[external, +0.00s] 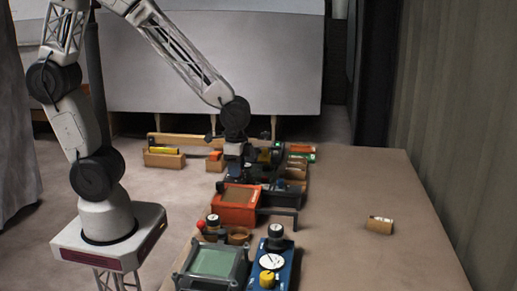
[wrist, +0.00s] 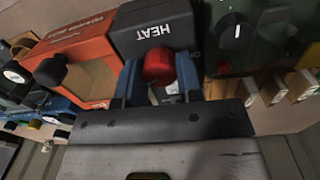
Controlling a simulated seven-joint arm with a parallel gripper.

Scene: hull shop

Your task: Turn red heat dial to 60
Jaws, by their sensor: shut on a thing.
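The red heat dial (wrist: 158,66) sits on a dark box (wrist: 140,35) lettered HEAT, which appears upside down in the wrist view. My gripper (wrist: 158,74) has its two blue fingers on either side of the dial, shut on it. A small white patch of the scale shows below the dial, but its numbers and the dial's setting are not readable. In the external view my gripper (external: 236,165) reaches down among the dark boxes at the far end of the row, and the red dial is hidden there.
An orange box (external: 237,206) stands close beside the heat box. A dark green box with a black knob (wrist: 236,35) is on its other side. Nearer are a screen unit (external: 212,262) and a blue gauge unit (external: 270,262). The table's right side is mostly clear except for a small cardboard piece (external: 380,225).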

